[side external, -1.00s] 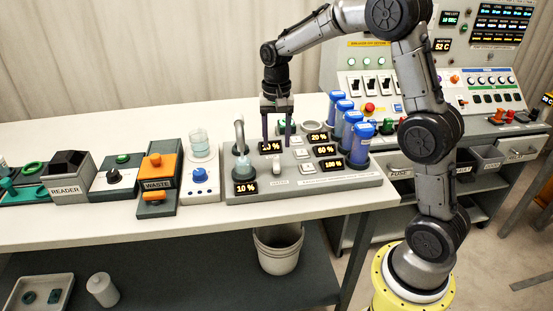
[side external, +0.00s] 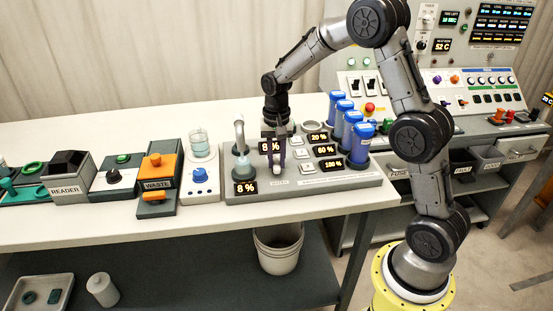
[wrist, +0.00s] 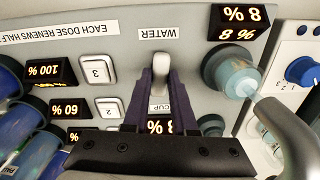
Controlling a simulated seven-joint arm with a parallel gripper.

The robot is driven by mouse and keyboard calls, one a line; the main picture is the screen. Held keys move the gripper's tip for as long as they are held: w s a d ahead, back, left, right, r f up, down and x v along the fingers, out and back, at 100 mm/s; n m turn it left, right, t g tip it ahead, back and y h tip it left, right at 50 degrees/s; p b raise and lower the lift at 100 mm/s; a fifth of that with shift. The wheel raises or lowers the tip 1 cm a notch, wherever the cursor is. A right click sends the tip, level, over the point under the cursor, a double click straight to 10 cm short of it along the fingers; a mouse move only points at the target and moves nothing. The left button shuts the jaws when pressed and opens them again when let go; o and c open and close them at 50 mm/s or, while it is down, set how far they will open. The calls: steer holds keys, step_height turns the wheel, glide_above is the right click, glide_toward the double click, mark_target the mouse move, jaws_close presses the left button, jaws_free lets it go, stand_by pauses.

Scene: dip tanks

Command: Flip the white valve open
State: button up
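The white valve (side external: 277,169) is a small white lever on the grey dosing panel, beside the WATER label. In the wrist view the valve (wrist: 161,66) stands between my two dark purple fingers. My gripper (side external: 276,168) points down at the panel, and in the wrist view its fingertips (wrist: 160,75) lie close against both sides of the lever. The gap between the fingers is narrow and looks closed onto the lever. The lever's lower part is partly hidden by the fingers.
A curved spout (side external: 239,133) over a cup stands just left of my gripper. Numbered white buttons and percent displays (side external: 325,150) lie to the right, with tall blue cylinders (side external: 360,145) behind them. The white table front edge (side external: 330,212) is clear.

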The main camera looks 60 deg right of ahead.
mark_target(277, 163)
jaws_close()
steer(key=shift+n, duration=0.8)
steer(key=o, duration=0.6)
jaws_free()
steer(key=shift+r, duration=0.15)
step_height(277, 163, up, 14)
steer(key=shift+f, duration=0.2)
